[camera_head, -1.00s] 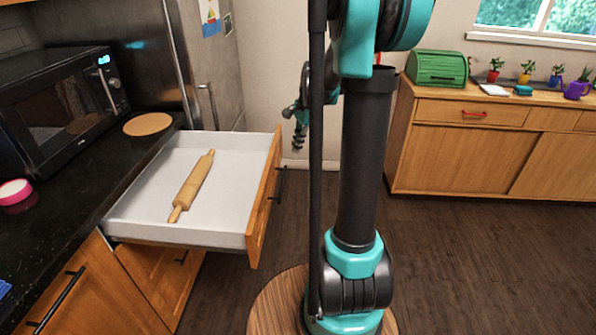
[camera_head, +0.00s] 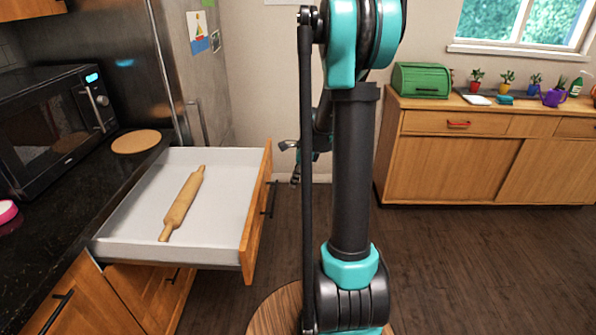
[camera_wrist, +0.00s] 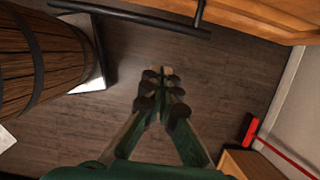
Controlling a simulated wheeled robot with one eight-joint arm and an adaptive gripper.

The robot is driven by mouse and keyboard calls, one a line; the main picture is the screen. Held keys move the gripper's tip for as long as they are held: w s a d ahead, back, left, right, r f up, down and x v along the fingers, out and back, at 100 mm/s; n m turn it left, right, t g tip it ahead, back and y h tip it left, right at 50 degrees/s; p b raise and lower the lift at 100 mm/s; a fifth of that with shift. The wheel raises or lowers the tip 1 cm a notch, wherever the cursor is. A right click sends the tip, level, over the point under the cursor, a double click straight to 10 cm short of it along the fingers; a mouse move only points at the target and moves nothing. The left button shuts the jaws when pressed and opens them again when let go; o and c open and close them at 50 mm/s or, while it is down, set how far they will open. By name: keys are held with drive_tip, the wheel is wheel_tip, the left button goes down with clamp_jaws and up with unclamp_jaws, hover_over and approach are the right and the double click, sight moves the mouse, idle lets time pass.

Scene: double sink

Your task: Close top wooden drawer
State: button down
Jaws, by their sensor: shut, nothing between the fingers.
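The top wooden drawer (camera_head: 257,215) is pulled out from the black-topped counter at the left in the head view. Its tray is white inside and holds a wooden rolling pin (camera_head: 182,204). A dark bar handle (camera_head: 270,199) is on its outer front. My gripper (camera_head: 295,180) is partly hidden behind my arm, to the right of the drawer front and apart from it in the picture. In the wrist view, my gripper (camera_wrist: 162,75) is shut and empty over the dark floor. A wooden front (camera_wrist: 255,14) with a dark bar handle (camera_wrist: 130,17) shows at the top.
A microwave (camera_head: 50,125) and a round wooden board (camera_head: 136,141) are on the counter. A wooden sideboard (camera_head: 450,166) stands at the back right. In the wrist view, a wooden barrel-like object (camera_wrist: 42,62) is at the left and a red object (camera_wrist: 250,131) at the right.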

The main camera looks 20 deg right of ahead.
drive_tip(key=shift+w+a+f, duration=0.2)
drive_tip(key=shift+a, duration=0.45)
drive_tip(key=shift+w+a+f, duration=0.15)
drive_tip(key=shift+w+a, duration=0.05)
drive_tip(key=shift+a, duration=0.45)
drive_tip(key=shift+w+a+f, duration=0.2)
drive_tip(key=shift+a, duration=0.45)
